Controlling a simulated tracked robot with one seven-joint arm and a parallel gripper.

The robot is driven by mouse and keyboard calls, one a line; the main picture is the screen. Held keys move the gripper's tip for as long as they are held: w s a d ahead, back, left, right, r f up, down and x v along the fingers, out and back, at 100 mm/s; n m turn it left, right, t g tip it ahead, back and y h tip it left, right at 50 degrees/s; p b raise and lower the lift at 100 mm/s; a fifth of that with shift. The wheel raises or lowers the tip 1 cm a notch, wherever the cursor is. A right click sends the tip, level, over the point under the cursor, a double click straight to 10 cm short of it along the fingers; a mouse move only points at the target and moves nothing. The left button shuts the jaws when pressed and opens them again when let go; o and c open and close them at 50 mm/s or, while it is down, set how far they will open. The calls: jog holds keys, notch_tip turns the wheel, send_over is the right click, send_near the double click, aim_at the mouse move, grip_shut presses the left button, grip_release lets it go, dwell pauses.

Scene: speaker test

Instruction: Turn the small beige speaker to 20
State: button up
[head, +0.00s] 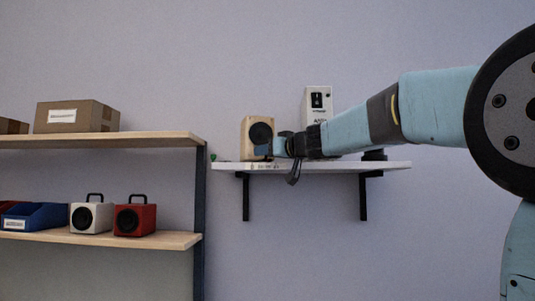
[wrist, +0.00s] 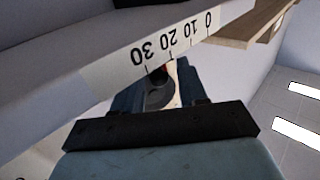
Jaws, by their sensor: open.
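The small beige speaker (head: 250,139) stands on the left part of a white wall shelf (head: 225,167), its dark round front partly behind my gripper. My gripper (head: 268,150) is in front of the speaker's lower right, by the shelf's front edge. In the wrist view my open gripper (wrist: 160,92) points at a scale strip (wrist: 120,68) on that edge, marked 30, 20, 10, 0 and seen upside down. A dark round part with a red spot (wrist: 163,70) shows between the fingers, below the scale between 20 and 30. I cannot tell whether the fingers touch it.
A tall white device (head: 318,103) stands behind my arm on the same shelf. At left, a wooden shelf unit (head: 150,139) holds a cardboard box (head: 77,116), blue bins (head: 38,218), a white speaker (head: 91,217) and a red speaker (head: 134,219). The air below the wall shelf is open.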

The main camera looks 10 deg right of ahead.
jog(key=v, duration=1.3)
jog(key=shift+w+f, duration=0.1)
jog(key=shift+f, duration=0.05)
